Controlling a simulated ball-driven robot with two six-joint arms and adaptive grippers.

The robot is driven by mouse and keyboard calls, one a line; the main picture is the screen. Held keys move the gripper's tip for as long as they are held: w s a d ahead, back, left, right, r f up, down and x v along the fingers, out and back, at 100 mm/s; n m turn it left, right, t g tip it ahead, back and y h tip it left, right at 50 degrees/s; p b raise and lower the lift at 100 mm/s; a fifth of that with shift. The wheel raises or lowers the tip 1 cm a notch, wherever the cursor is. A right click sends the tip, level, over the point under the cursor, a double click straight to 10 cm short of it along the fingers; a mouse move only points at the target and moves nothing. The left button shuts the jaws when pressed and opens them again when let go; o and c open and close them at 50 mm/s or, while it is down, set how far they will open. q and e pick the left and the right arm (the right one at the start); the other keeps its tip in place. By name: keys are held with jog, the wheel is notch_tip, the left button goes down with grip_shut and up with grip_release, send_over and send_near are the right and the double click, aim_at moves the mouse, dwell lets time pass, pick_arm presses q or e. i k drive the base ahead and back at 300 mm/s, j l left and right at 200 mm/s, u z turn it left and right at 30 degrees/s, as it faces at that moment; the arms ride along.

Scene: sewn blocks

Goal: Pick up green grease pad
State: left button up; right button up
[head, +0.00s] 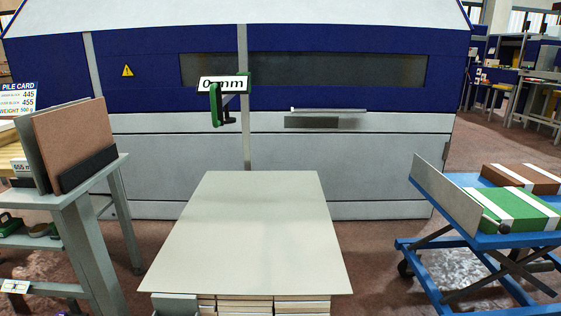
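A small green object (10,224), which may be the green grease pad, sits on the lower shelf of the grey side table at the left edge. It is small and partly cut off, so I cannot make out its shape clearly. Neither of my grippers shows in the head view.
The grey side table (68,198) holds upright boards (75,142). A large board (250,230) tops a stack in the middle. A blue lift cart (470,243) with a green banded block (515,210) stands right. A machine (340,150) with a green-handled crank (218,105) closes the back.

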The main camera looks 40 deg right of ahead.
aim_at(55, 235)
jog(key=z, duration=5.4)
jog(key=u, duration=5.35)
jog(key=z, duration=0.3)
jog(key=i+j+z, duration=0.4)
jog(key=j+z, duration=0.2)
jog(key=i+j+z, duration=0.25)
jog(key=k+j, duration=0.05)
jog(key=k, duration=0.05)
